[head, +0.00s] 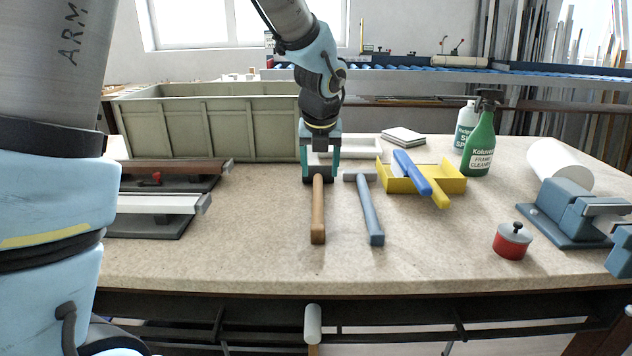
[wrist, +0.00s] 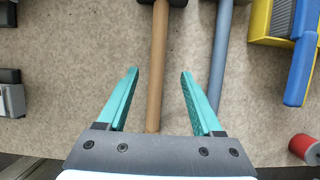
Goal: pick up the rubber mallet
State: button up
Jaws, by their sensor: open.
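The rubber mallet (head: 318,219) lies on the bench with its wooden handle toward the front edge and its dark head at the far end. In the wrist view its handle (wrist: 157,65) runs up the middle, with part of the head at the top edge. My gripper (head: 320,176) is open and empty. In the wrist view its two teal fingers (wrist: 160,73) appear on either side of the handle, without visible contact. In the head view the gripper overlaps the mallet's head end. The height of the fingertips above the handle is hard to tell.
A blue-handled hammer (head: 370,212) lies close to the mallet's right. A yellow dustpan (head: 455,183) with a blue brush (head: 411,172) is further right, then a red tin (head: 511,243). Shutter profiles (head: 160,204) lie left, before a grey-green crate (head: 215,135).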

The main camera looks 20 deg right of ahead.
aim_at(318, 190)
jog(key=x, duration=0.3)
jog(key=shift+f, duration=0.25)
jog(key=shift+w+p+x, duration=0.1)
jog(key=shift+p+x, duration=0.25)
jog(key=shift+x, duration=1)
jog(key=shift+w+p+x, duration=0.15)
jog(key=shift+p+x, duration=0.15)
jog(key=shift+x, duration=1.05)
jog(key=shift+a, duration=0.1)
grip_shut()
jog(key=shift+r, duration=0.1)
